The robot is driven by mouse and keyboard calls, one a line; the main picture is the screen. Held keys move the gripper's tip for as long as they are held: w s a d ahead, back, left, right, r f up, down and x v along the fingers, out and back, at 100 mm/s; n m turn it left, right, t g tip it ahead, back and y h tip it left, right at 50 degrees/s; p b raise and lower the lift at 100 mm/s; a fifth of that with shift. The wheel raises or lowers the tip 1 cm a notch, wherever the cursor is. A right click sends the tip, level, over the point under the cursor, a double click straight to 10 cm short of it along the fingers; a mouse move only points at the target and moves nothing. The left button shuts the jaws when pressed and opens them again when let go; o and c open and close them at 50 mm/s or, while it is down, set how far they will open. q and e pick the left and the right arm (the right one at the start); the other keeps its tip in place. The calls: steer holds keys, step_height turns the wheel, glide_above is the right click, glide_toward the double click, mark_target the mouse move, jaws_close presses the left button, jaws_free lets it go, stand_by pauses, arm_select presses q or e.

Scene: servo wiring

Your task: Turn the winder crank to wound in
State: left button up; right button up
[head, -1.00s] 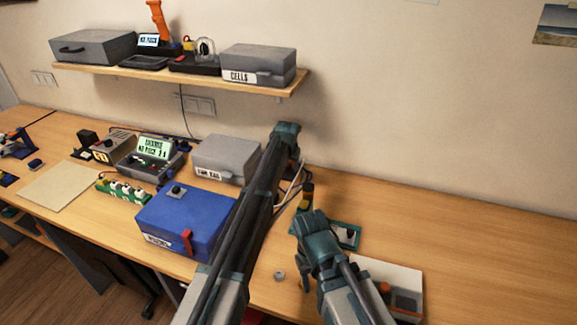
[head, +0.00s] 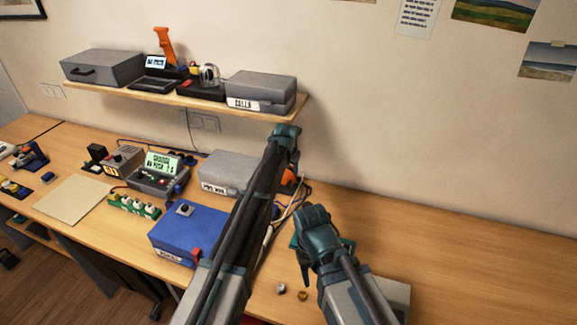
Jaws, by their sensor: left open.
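I cannot pick out the winder or its crank for certain; part of the bench behind my arms is hidden. My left gripper (head: 286,138) is raised at the far end of my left arm, above the back of the bench, and is open with nothing visible in it. My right gripper (head: 312,226) is lower and nearer, over the bench right of the cables. Its fingers are foreshortened, so I cannot see whether they are open. An orange part (head: 288,177) shows just beside my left arm. White and dark cables (head: 268,233) run between the arms.
A blue box (head: 187,229) with a dark knob and red latch stands left of my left arm. A grey case (head: 226,168) and a lit meter (head: 160,175) stand behind it. A shelf (head: 190,104) overhangs the back left. The bench at right (head: 470,245) is clear.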

arm_select(q)
steer(key=shift+s+r, duration=0.3)
steer(key=shift+r, duration=0.25)
arm_select(e)
steer(key=shift+r, duration=0.6)
arm_select(q)
steer(key=m, duration=3.6)
steer(key=shift+s, duration=0.1)
arm_select(e)
steer(key=shift+f, duration=0.1)
arm_select(q)
steer(key=shift+f, duration=0.1)
